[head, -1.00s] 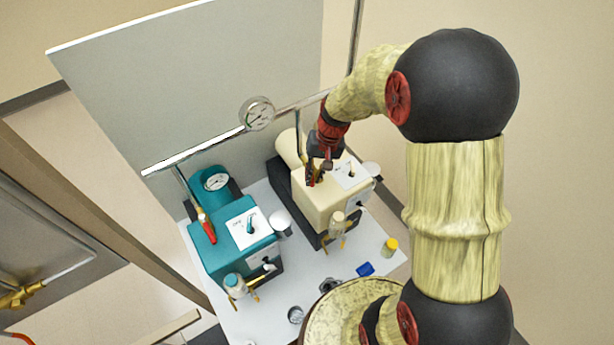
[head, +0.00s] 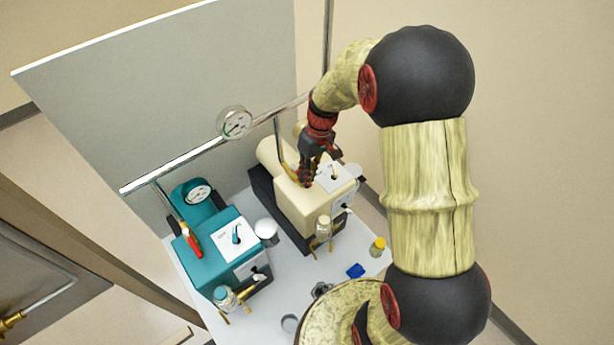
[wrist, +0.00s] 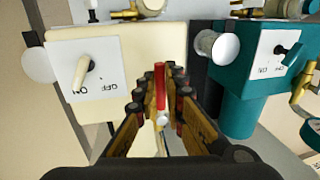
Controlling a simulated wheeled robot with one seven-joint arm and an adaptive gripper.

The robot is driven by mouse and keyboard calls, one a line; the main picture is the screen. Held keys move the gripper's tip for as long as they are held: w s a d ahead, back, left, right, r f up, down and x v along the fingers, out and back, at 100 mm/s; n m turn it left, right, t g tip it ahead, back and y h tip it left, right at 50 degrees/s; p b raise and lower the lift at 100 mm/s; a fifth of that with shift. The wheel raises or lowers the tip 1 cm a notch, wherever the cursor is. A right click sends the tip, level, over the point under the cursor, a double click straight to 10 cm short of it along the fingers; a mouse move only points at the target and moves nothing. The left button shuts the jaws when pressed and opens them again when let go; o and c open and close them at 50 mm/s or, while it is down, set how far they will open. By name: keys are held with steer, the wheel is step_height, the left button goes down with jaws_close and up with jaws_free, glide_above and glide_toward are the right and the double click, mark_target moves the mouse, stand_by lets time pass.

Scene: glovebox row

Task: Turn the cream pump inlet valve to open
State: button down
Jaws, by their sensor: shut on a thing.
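The cream pump (head: 296,208) stands on the white bench, and its cream body is on the left in the wrist view (wrist: 140,60). Its inlet valve's red lever (wrist: 160,88) shows upright between my fingers in the wrist view. My gripper (wrist: 160,94) is shut on this lever, with a finger on each side. In the head view my gripper (head: 304,178) is over the pump's top, beside its white switch plate, and mostly hides the lever. The valve body is largely hidden, so I cannot tell its exact position.
A teal pump (head: 210,262) with its own red-handled valve (head: 193,243) stands to the left. A pipe with a gauge (head: 234,122) runs behind both pumps. A yellow-capped vial (head: 378,246) and a blue item (head: 355,270) lie on the bench (head: 290,268) in front.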

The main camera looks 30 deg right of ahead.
stand_by(0.3)
steer(key=c, duration=1.9)
jaws_free()
steer(key=shift+r, duration=0.1)
steer(key=r, duration=0.4)
steer(key=d+r, duration=0.1)
steer(key=r, duration=0.2)
steer(key=d+r, duration=0.1)
steer(key=r, duration=0.3)
steer(key=shift+w+d+r, duration=0.2)
steer(key=shift+w+r, duration=0.05)
steer(key=shift+r, duration=0.05)
